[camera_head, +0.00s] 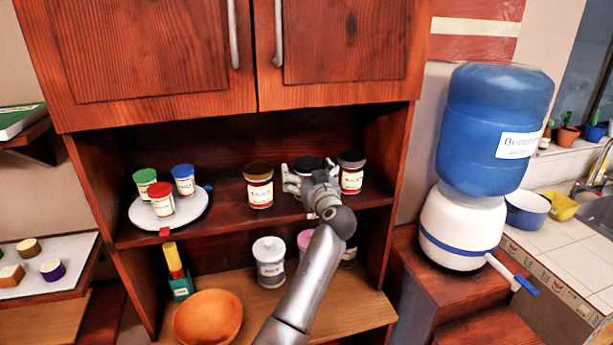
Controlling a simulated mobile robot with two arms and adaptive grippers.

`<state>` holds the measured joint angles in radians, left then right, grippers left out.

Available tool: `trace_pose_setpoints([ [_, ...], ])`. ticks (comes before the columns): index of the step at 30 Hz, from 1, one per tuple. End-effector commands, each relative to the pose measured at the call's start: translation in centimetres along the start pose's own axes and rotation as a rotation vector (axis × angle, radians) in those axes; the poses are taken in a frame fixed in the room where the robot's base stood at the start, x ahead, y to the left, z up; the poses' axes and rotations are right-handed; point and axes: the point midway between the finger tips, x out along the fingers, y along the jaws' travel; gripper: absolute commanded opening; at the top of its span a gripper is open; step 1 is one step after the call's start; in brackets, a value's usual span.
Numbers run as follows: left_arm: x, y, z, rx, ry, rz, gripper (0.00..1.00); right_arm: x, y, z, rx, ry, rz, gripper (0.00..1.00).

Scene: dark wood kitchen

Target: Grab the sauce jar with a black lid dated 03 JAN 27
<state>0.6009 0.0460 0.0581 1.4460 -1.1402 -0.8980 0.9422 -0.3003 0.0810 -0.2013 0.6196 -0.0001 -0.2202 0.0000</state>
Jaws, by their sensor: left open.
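Three sauce jars stand in a row on the cabinet's middle shelf. One jar (258,190) has a gold-brown lid. A dark-lidded jar (305,162) stands in the middle, mostly hidden behind my left gripper. Another jar with a black lid (351,174) stands to the right with its label in view. The dates on the labels are too small to read. My left gripper (300,180) is open, in front of the middle jar, with its fingers near the jar's sides. I cannot tell whether they touch it. My right gripper is not in view.
A round white tray (190,216) with several small colored-lid jars is at the shelf's left. Below are an orange bowl (208,318), a white canister (269,262) and a pink-lidded item (304,240). Cabinet doors (340,45) overhang the shelf. A water dispenser (462,225) stands right.

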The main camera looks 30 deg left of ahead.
Motion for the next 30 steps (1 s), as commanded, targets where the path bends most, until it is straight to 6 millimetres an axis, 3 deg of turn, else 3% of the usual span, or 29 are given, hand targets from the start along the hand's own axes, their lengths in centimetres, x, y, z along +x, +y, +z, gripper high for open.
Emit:
trace_pose_setpoints([
  [10,0.65,0.00,0.08,-0.001,0.000,0.000,0.92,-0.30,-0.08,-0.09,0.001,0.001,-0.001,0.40],
  [25,0.62,0.00,0.08,0.000,-0.001,0.000,0.29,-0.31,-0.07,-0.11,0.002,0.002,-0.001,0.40],
  [30,0.62,0.01,-0.12,-0.001,0.003,0.001,0.26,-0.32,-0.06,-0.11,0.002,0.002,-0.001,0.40],
])
